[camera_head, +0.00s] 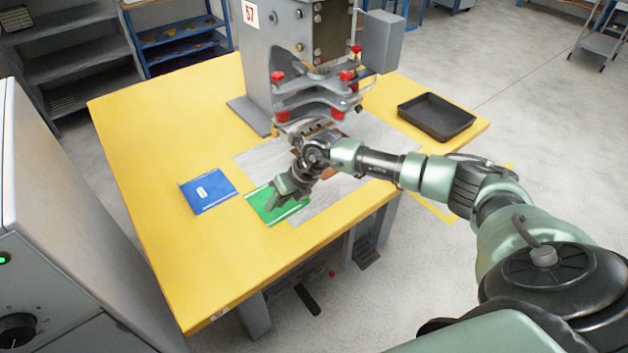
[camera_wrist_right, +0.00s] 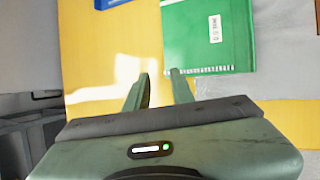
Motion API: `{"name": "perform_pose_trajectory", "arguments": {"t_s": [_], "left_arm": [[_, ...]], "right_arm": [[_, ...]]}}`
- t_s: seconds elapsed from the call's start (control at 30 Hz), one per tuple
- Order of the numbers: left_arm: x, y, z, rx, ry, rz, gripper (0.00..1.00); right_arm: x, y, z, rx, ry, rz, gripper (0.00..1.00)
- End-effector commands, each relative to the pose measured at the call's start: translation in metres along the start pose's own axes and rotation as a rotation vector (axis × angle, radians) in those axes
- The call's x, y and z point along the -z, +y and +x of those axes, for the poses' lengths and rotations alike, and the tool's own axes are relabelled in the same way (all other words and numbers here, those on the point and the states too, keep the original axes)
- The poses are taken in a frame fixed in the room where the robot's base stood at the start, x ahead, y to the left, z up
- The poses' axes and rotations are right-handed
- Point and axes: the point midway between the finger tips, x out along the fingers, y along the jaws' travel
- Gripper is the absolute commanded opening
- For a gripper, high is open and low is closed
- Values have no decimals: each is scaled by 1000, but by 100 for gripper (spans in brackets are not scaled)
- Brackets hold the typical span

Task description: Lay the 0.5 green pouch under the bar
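The green pouch (camera_head: 268,213) lies flat at the front of the yellow table, partly on the grey plate; my right gripper hides part of it. In the wrist view the pouch (camera_wrist_right: 207,38) has a white label, too small to read. My right gripper (camera_head: 283,197) is low over the pouch, its fingers apart with nothing visible between them. In the wrist view, one fingertip (camera_wrist_right: 159,74) pair straddles the pouch's left edge; I cannot tell whether it touches. The grey welding press (camera_head: 310,100) with its bar stands behind. My left gripper is not in view.
A blue pouch (camera_head: 208,191) with a white label lies left of the green one on the table (camera_head: 150,130). A black tray (camera_head: 436,117) sits at the back right. The grey plate (camera_head: 262,160) extends under the press. The table's left side is clear.

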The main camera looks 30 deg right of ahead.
Motion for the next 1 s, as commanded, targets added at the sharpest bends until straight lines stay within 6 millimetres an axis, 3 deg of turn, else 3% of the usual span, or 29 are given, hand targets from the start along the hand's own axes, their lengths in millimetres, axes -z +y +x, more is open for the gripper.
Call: {"name": "perform_pose_trajectory", "arguments": {"t_s": [0.03, 0.1, 0.2, 0.3, 0.47, 1.0], "left_arm": [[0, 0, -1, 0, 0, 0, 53], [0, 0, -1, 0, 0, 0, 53], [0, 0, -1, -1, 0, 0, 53], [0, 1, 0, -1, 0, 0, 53], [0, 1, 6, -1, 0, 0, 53], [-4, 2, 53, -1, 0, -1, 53]], "right_arm": [[-3, -29, -12, 89, 25, -16, 24], [-3, -61, -26, 190, 61, -30, 24], [-2, -90, -41, 287, 96, -36, 24], [-2, -104, -49, 334, 111, -36, 24], [0, -110, -43, 343, 116, -36, 24], [6, -125, 8, 338, 114, -38, 24]]}}
